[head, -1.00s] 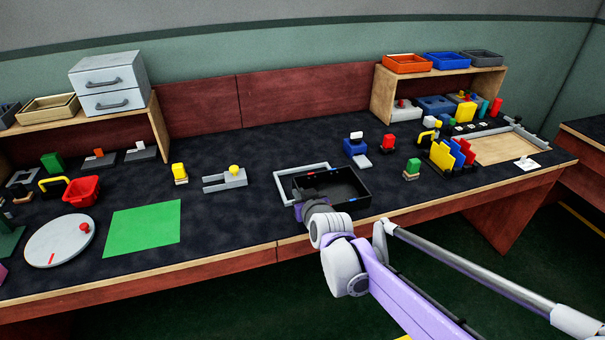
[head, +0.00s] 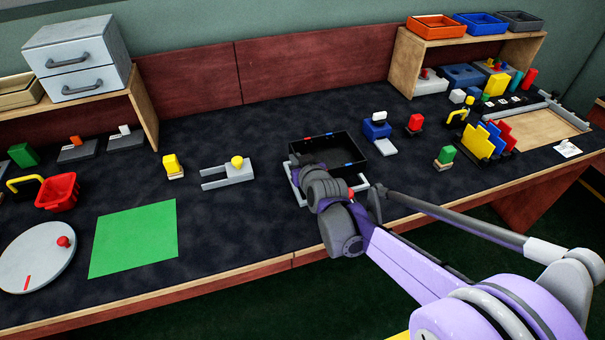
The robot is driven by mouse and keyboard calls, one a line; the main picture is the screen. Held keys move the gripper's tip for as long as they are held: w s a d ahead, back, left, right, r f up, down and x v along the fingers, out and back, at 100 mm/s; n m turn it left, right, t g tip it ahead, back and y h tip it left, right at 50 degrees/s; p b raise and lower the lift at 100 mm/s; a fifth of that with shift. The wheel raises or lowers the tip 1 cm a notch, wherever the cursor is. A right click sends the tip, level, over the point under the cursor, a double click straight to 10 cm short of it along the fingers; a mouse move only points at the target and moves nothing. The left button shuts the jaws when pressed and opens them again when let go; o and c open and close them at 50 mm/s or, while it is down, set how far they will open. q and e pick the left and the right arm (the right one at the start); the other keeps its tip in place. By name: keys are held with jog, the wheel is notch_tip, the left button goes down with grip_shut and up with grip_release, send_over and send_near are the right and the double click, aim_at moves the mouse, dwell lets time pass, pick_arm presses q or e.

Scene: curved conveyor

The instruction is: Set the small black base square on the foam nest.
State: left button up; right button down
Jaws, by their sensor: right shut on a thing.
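The black open-topped base (head: 342,152), with small red and blue marks on its rim, is at the middle of the bench. My right gripper (head: 301,160) is shut at its left wall, partly hidden by my own wrist. A pale grey frame (head: 295,188), which I take for the foam nest, lies at the base's near left side. The base covers the frame's far part and my wrist hides some of its near part. I cannot tell whether base and frame touch. My left gripper is out of view.
A grey fork-shaped fixture with a yellow knob (head: 237,164) stands to the left. A blue block fixture (head: 377,128) stands close to the base's right. A green sheet (head: 134,238) lies front left. The bench's front edge (head: 285,262) runs below my wrist.

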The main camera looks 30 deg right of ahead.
jog(key=shift+f+b, duration=0.8)
jog(key=shift+f, duration=2)
jog(key=shift+f, duration=0.15)
jog(key=c, duration=1)
grip_release()
